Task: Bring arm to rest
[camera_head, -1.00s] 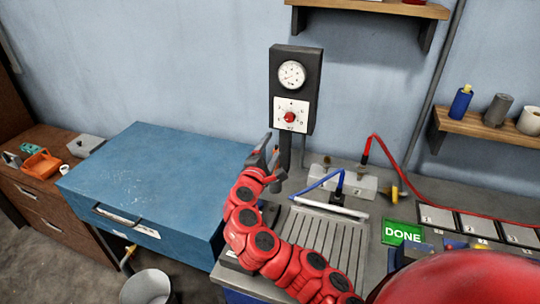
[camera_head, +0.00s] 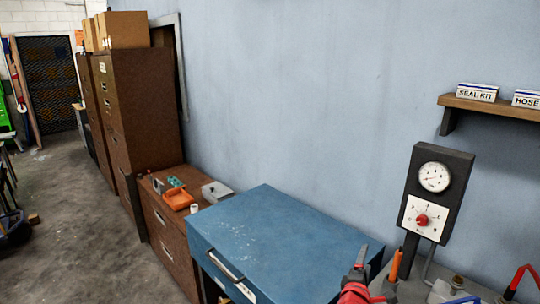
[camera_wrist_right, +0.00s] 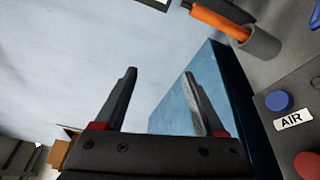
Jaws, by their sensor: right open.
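My right gripper (camera_head: 360,258) shows at the bottom of the head view, with a dark finger over the right end of the blue cabinet. In the right wrist view my right gripper (camera_wrist_right: 158,75) has its two dark fingers well apart. Nothing is between them but the wall and part of the blue cabinet behind. Most of the right arm is below the head view. My left gripper is in neither view.
The blue cabinet (camera_head: 265,235) stands left of the gauge box (camera_head: 437,190). An orange-handled tool (camera_head: 396,266) is just right of the gripper; it also shows in the wrist view (camera_wrist_right: 218,19). A brown drawer unit (camera_head: 163,222) holds an orange item (camera_head: 178,199). Floor (camera_head: 75,200) is open at left.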

